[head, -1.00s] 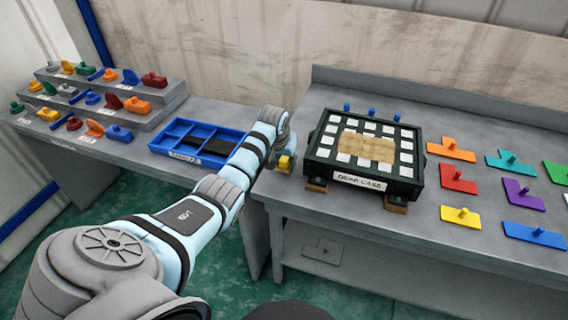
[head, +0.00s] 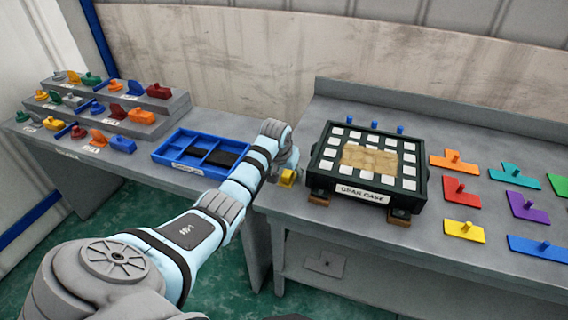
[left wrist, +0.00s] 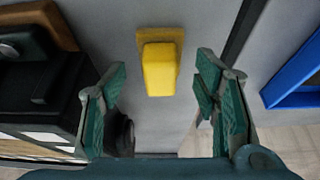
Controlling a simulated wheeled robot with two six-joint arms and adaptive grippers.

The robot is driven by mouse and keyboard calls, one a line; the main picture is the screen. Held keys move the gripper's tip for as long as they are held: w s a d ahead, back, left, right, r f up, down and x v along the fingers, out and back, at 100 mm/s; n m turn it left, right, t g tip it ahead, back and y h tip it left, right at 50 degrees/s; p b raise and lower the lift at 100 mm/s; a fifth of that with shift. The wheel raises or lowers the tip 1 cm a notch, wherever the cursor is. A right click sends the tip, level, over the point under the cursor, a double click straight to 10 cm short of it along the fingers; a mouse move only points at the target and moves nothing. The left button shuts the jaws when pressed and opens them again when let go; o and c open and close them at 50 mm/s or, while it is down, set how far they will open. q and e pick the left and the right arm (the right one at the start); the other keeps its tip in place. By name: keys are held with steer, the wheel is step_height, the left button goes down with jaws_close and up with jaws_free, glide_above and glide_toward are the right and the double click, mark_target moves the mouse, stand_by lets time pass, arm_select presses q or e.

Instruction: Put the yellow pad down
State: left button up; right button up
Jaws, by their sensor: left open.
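The yellow pad (left wrist: 160,68) rests on the grey bench top in the left wrist view, with a raised block on a flat base. In the head view the yellow pad (head: 287,178) shows at the tip of my left arm, left of the dark case. My left gripper (left wrist: 162,85) is open, its two green-padded fingers apart on either side of the pad, with a gap to it on both sides. In the head view the left gripper (head: 284,165) is partly hidden by its own wrist. My right gripper is not in view.
The dark case (head: 368,165) with white squares stands right of the pad. A blue divided tray (head: 190,148) lies to the left. Coloured plates, such as a red one (head: 459,190), lie on the right. Stepped shelves (head: 160,118) hold small parts at far left.

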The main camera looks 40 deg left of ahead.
arm_select(q)
steer(key=p+v, duration=0.2)
steer(key=v, duration=0.9)
steer(key=shift+p, duration=0.35)
steer(key=shift+w, duration=0.1)
